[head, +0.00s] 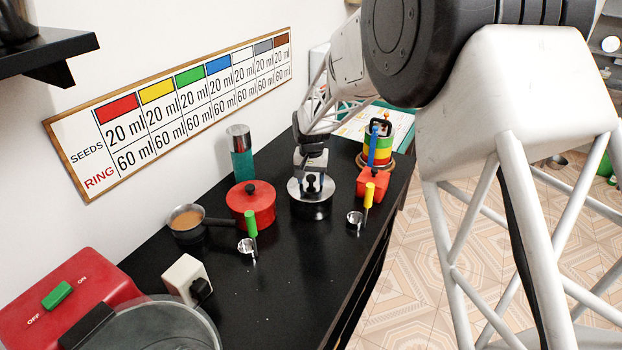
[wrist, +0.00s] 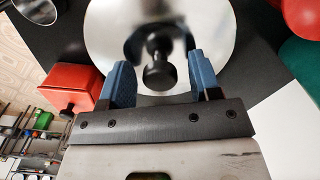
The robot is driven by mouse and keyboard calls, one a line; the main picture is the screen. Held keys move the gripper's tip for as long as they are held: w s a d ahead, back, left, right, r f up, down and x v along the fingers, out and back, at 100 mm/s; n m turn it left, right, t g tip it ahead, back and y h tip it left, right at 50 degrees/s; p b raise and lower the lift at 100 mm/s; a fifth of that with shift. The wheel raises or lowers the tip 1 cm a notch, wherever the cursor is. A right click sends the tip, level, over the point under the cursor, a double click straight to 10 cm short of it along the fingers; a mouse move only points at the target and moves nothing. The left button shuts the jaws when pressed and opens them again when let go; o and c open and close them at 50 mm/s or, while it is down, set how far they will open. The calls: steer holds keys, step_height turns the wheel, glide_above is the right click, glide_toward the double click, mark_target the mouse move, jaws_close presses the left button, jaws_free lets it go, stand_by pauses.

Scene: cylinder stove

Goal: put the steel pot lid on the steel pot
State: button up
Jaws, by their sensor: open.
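The steel pot lid (head: 298,191) is a round shiny disc with a black knob (head: 312,187). It lies level on top of a round pot (head: 311,210), whose shiny side looks dark in the head view. In the wrist view the lid (wrist: 110,35) fills the upper middle, with its knob (wrist: 158,68) toward me. My gripper (head: 311,178) is directly above the lid. In the wrist view its blue fingers (wrist: 158,76) are apart, one on each side of the knob, with gaps showing. The lid hides the inside of the pot.
A red lidded pot (head: 251,207) stands just left, with a saucepan (head: 187,222) of brown liquid beyond. A red box (head: 372,184) and a yellow-handled scoop (head: 357,217) are close on the right. A green-handled scoop (head: 249,240) lies in front. A green canister (head: 241,160) stands behind.

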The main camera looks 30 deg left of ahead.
mark_target(312, 177)
step_height(312, 177, up, 12)
stand_by(0.6)
stand_by(0.9)
steer(key=s+d+r+m, duration=0.1)
steer(key=s+d+r, duration=0.25)
steer(key=d, duration=0.85)
steer(key=s+d+r+t, duration=0.15)
steer(key=d+r, duration=0.35)
steer(key=d, duration=0.7)
steer(key=s+d+r+m, duration=0.1)
steer(key=s+d+r, duration=0.3)
steer(key=d, duration=0.8)
steer(key=s+d+f+m+t, duration=0.1)
steer(key=s+d+f+m, duration=0.1)
steer(key=s+d, duration=2.1)
steer(key=shift+s+d+f+m, duration=0.15)
steer(key=shift+s+f+m, duration=0.25)
steer(key=shift+s, duration=1.05)
steer(key=shift+f, duration=0.1)
